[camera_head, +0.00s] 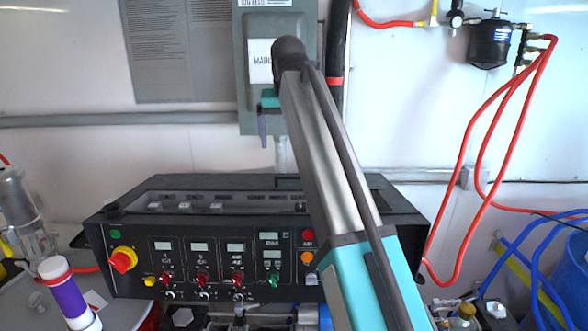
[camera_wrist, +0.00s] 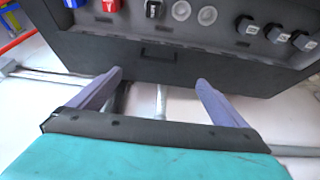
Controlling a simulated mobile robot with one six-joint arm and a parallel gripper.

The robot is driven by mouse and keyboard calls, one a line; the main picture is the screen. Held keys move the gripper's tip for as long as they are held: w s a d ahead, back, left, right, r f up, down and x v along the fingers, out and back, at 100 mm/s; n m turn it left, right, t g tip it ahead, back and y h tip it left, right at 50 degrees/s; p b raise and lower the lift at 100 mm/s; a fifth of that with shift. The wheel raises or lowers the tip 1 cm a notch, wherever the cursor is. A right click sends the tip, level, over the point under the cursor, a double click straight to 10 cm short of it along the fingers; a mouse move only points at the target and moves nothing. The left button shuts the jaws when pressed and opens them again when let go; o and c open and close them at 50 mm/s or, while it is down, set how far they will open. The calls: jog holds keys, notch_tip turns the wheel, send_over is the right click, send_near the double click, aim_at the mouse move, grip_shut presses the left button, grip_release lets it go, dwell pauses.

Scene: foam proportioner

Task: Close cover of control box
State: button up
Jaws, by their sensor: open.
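The control box (camera_head: 210,248) is a wide black console with displays, switches and knobs on its front, low in the head view. A recess with sockets shows along its top; the sockets also show at the top of the wrist view. A flat dark panel with a slot-like handle (camera_wrist: 158,53), which looks like the cover, lies beyond the sockets on the wall side. Its exact tilt is unclear. My gripper (camera_wrist: 160,80) is open and empty, its two purple fingers spread toward the panel's edge below the handle. Contact cannot be told. In the head view it hangs above the console's back.
A grey MAIN switch box (camera_head: 262,22) is on the wall close behind my gripper. A conduit (camera_head: 90,120) runs along the wall. Red hoses (camera_head: 468,150) hang at right, with blue hoses (camera_head: 540,265) below. A purple-and-white bottle (camera_head: 68,298) stands at left.

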jog(key=b, duration=0.7)
send_near(290, 178)
jog(key=shift+x, duration=3.35)
jog(key=c, duration=1.5)
